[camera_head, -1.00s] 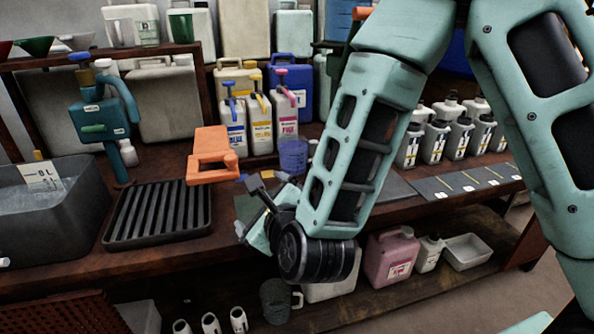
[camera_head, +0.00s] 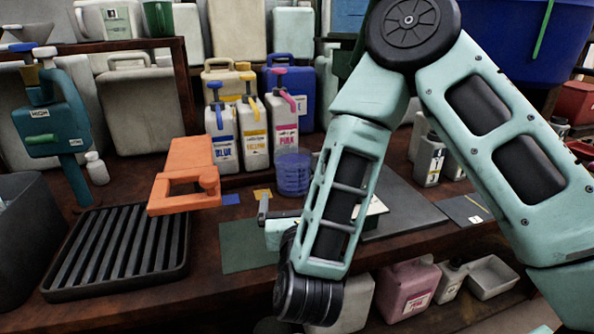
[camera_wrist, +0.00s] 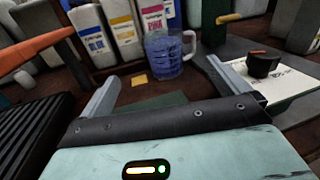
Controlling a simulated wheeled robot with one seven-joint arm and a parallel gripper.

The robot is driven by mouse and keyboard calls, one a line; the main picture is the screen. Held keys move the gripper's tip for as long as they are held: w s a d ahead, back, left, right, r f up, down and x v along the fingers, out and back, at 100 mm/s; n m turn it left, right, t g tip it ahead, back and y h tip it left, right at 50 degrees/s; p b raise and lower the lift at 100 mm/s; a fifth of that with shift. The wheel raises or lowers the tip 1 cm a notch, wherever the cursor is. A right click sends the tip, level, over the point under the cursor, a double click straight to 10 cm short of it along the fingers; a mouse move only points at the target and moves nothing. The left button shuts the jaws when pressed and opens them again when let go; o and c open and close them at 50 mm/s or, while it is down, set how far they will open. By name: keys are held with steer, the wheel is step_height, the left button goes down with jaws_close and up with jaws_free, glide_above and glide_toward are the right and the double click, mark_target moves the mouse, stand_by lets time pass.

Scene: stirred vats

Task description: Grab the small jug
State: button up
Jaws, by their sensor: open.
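The small jug (camera_head: 293,173) is a translucent blue measuring jug standing upright on the bench, in front of the pink-labelled bottle. In the wrist view the jug (camera_wrist: 163,56) shows its graduations and its handle on the right side. My gripper (camera_wrist: 163,75) is open and empty, its two fingers spread wide and pointing toward the jug. The jug stands beyond the fingertips, apart from them, and lies between their directions. In the head view my forearm hides much of the gripper, and one finger shows above the bench in front of the jug.
Bottles labelled blue (camera_head: 221,140), yellow (camera_head: 253,135) and pink (camera_head: 284,128) stand close behind the jug. An orange stand (camera_head: 186,175) and a black ribbed tray (camera_head: 120,250) are at left.

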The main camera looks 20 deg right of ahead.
steer(key=p, duration=0.5)
glide_toward(294, 166)
steer(key=x, duration=0.4)
steer(key=shift+w+r, duration=0.15)
steer(key=shift+w, duration=0.3)
steer(key=shift+p+x, duration=0.95)
steer(key=shift+x, duration=0.2)
steer(key=shift+f+x, duration=0.15)
steer(key=shift+x, duration=1.25)
steer(key=shift+f+x, duration=0.1)
steer(key=shift+x, duration=1.25)
steer(key=shift+d, duration=0.15)
steer(key=c, duration=1.4)
